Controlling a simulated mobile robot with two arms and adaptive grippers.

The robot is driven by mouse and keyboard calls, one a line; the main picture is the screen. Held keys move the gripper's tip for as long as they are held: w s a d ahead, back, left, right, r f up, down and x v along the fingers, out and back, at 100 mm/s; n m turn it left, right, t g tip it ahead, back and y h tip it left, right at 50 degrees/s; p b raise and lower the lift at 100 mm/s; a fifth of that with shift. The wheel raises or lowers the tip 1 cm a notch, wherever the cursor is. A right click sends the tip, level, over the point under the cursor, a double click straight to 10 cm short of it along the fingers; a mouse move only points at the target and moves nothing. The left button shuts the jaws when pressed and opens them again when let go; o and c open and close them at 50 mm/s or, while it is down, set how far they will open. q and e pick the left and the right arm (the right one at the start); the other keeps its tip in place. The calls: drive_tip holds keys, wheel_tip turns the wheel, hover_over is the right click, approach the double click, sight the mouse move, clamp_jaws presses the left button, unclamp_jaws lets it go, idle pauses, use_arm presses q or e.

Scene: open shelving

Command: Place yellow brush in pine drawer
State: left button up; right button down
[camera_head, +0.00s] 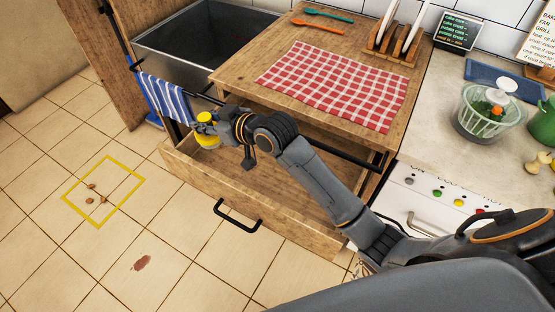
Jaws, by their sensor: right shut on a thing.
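The yellow brush (207,140) is in my right gripper (213,122), which is shut on it. My right arm comes in from the lower right and reaches over the pine drawer (212,192). The drawer is pulled out below the wooden counter, with a black handle on its front. The brush is at the drawer's left end, near the hanging striped towel. I cannot tell how far the brush is above the drawer floor. My arm hides part of the drawer's inside. My left gripper is not in view.
A blue striped towel (165,98) hangs from a rail by the sink (178,42). A red checked cloth (335,85) and two spoons lie on the wooden counter (245,72). A stove stands to the right.

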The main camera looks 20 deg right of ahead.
drive_tip(key=s+d+f, duration=0.3)
drive_tip(key=f, duration=0.1)
drive_tip(key=s+d+f, duration=0.3)
drive_tip(key=f, duration=0.1)
drive_tip(key=s+d+f, duration=0.3)
drive_tip(key=shift+s+d+f, duration=0.3)
drive_tip(key=shift+d+f, duration=0.05)
drive_tip(key=shift+f, duration=0.05)
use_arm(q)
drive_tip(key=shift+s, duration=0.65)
use_arm(e)
drive_tip(key=shift+f, duration=0.3)
drive_tip(key=shift+f, duration=0.1)
drive_tip(key=c, duration=1)
unclamp_jaws()
drive_tip(key=shift+c, duration=0.2)
